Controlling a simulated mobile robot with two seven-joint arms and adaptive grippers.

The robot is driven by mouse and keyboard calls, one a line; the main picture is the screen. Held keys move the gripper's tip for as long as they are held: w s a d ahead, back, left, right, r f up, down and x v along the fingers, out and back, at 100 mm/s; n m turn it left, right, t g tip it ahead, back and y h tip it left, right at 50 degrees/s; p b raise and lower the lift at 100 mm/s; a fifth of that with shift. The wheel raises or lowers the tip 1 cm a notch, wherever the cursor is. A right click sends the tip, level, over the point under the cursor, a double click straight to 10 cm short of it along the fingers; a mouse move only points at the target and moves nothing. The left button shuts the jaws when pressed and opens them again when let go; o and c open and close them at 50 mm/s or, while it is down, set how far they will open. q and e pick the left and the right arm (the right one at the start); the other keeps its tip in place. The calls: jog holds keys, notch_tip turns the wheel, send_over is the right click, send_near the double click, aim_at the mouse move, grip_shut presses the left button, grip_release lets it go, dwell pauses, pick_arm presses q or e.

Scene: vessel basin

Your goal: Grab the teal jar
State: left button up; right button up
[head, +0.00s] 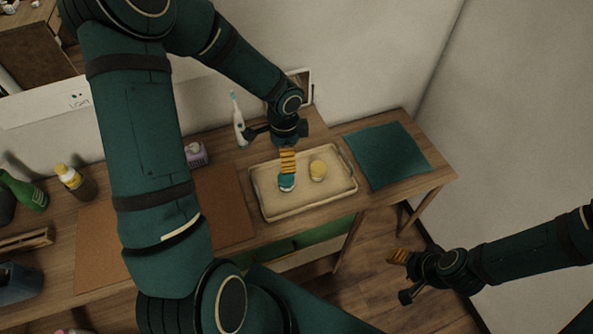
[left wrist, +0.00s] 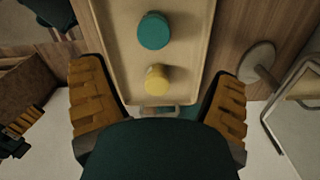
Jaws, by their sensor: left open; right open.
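The teal jar (head: 286,183) stands on the beige tray (head: 262,207), left of a yellow jar (head: 318,171). The left wrist view shows the teal jar's round lid (left wrist: 154,31) near the top, with the yellow jar (left wrist: 157,79) lower down, between my fingers. My left gripper (head: 288,163) is open, pointing down over the tray. In the head view its fingers overlap the upper edge of the teal jar; I cannot tell whether they touch. My right gripper (head: 391,256) is open and empty, off the table's front at the lower right.
A teal mat (head: 387,156) lies right of the tray and a brown mat (head: 225,205) left of it. A white and teal toothbrush-like item (head: 238,120) stands behind.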

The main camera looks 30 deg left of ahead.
aim_at(286, 175)
pick_arm(q)
notch_tip(286, 175, down, 8)
jog(key=shift+s+b, duration=0.15)
jog(key=shift+b, duration=0.45)
jog(key=shift+s+d+f+b, duration=0.1)
jog(key=shift+s+f+b, duration=0.15)
jog(key=shift+f, duration=1.1)
jog(key=shift+s+f+b, duration=0.15)
jog(key=shift+f+b, duration=0.05)
jog(key=shift+f, duration=1.15)
jog(key=c, duration=1.3)
